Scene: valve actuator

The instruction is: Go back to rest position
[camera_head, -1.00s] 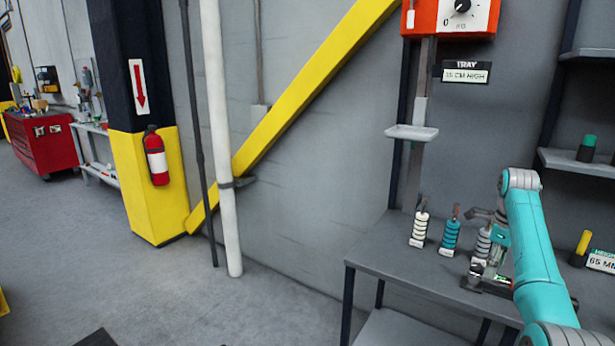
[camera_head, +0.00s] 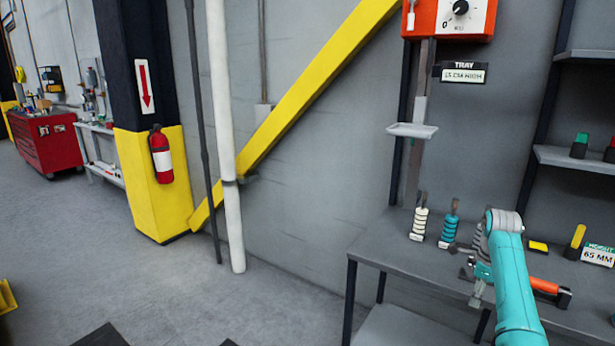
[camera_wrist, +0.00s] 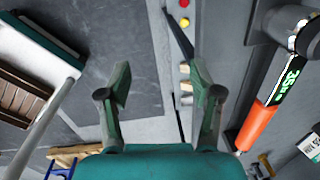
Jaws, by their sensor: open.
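My gripper (camera_wrist: 160,85) is open in the wrist view, its two fingers apart with nothing between them. In the head view my teal arm reaches over the right part of the grey bench (camera_head: 375,258), and my gripper (camera_head: 478,288) shows low beside it, partly hidden by the arm. An orange-handled tool (camera_head: 545,286) lies on the bench to the right of the arm. It also shows in the wrist view (camera_wrist: 257,125), with a green lit display, to the right of my fingers and apart from them.
A white ringed piece (camera_head: 419,224) and a teal one (camera_head: 449,230) stand on the bench; a grey one (camera_head: 479,240) is partly behind my arm. A small tray (camera_head: 412,131) is on the wall above. A yellow-capped item and a "65 MM" sign (camera_head: 598,255) stand at right.

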